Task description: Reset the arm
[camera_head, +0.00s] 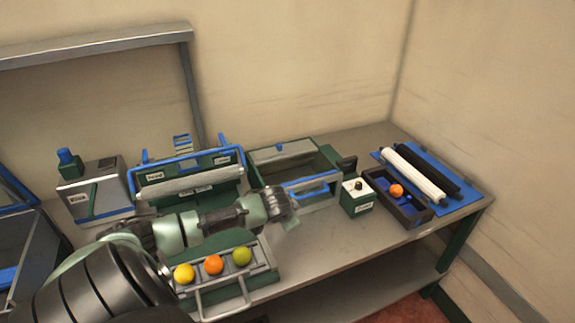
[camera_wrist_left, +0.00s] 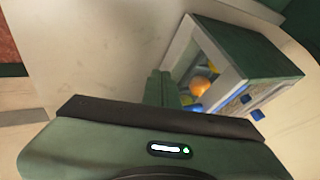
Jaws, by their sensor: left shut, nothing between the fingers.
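My left arm reaches in from the left in the head view. Its gripper (camera_head: 284,206) is above the table, in front of the open green box (camera_head: 330,158); it is shut and empty. In the left wrist view the gripper fingers (camera_wrist_left: 160,90) are together, beside a green-and-grey box (camera_wrist_left: 250,52) with an orange (camera_wrist_left: 200,86) showing inside. A green tray (camera_head: 222,290) at the table's front holds a yellow fruit (camera_head: 184,273), an orange fruit (camera_head: 213,265) and a green fruit (camera_head: 242,256). My right gripper is not in view.
A small green-and-white box (camera_head: 358,197) stands beside a dark tray (camera_head: 411,210) with an orange fruit (camera_head: 396,191) in it. White and black rollers lie on a blue mat (camera_head: 455,200). A blue-handled machine (camera_head: 190,178) stands behind my arm. The table's front right (camera_head: 350,250) is clear.

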